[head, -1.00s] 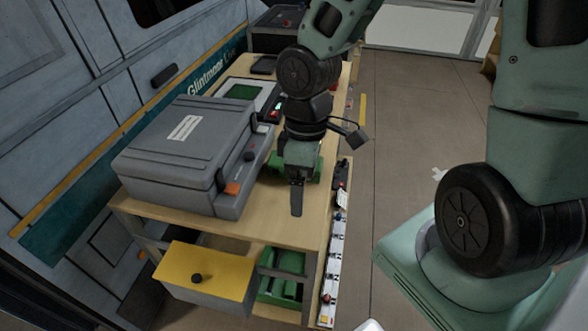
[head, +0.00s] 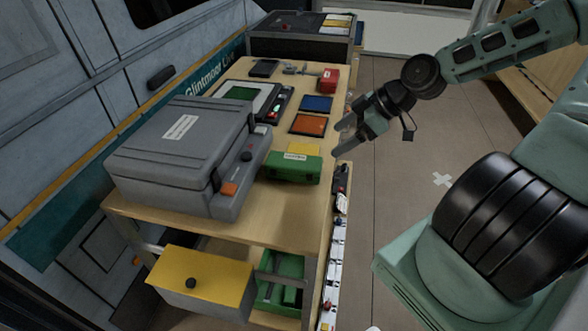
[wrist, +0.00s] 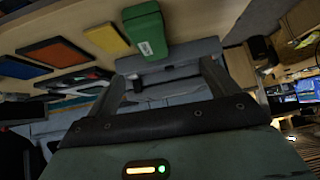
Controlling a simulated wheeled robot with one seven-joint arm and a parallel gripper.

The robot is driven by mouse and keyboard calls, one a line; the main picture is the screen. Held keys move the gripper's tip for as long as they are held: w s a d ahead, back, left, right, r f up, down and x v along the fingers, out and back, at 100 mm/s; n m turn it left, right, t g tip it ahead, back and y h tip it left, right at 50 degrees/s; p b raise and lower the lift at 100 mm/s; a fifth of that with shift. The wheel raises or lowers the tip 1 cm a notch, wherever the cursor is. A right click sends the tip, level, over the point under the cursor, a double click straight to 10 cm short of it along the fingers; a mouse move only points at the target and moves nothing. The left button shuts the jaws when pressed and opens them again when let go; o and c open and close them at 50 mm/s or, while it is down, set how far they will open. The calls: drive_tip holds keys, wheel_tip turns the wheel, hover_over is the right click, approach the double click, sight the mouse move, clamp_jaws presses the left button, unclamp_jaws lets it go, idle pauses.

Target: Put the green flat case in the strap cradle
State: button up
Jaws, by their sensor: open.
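The green case (head: 291,168) with a white label lies on the bench top, right of the large grey case. It shows in the wrist view too (wrist: 146,28), beyond my fingers. My gripper (head: 342,137) is open and empty, near the bench's right edge, to the right of the green case and apart from it. Its two fingers stand wide apart in the wrist view (wrist: 163,80). A green open holder (head: 265,303) with grey bars sits on the lower shelf beside a yellow-topped drawer. I cannot tell whether this is the strap cradle.
The large grey case (head: 180,155) fills the bench's near left. Yellow (head: 303,149), orange (head: 308,125) and blue (head: 317,103) flat pieces lie behind the green case. A red box (head: 329,79) stands farther back. A power strip (head: 337,245) runs down the bench's right side.

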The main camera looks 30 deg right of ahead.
drive_tip(key=d, duration=0.1)
drive_tip(key=b, duration=0.3)
approach(295, 160)
drive_tip(key=shift+t, duration=0.3)
drive_tip(key=x, duration=0.3)
drive_tip(key=s+x, duration=0.1)
drive_tip(key=x, duration=0.1)
drive_tip(key=shift+f, duration=0.4)
drive_tip(key=shift+w+r+x, duration=0.1)
drive_tip(key=shift+w+x, duration=0.05)
drive_tip(key=shift+x, duration=1.2)
drive_tip(key=shift+w+r+x, duration=0.15)
drive_tip(key=shift+x, duration=1.2)
drive_tip(key=c, duration=1.4)
wheel_tip(295, 160, up, 10)
drive_tip(key=shift+p, duration=0.6)
drive_tip(key=shift+s, duration=0.1)
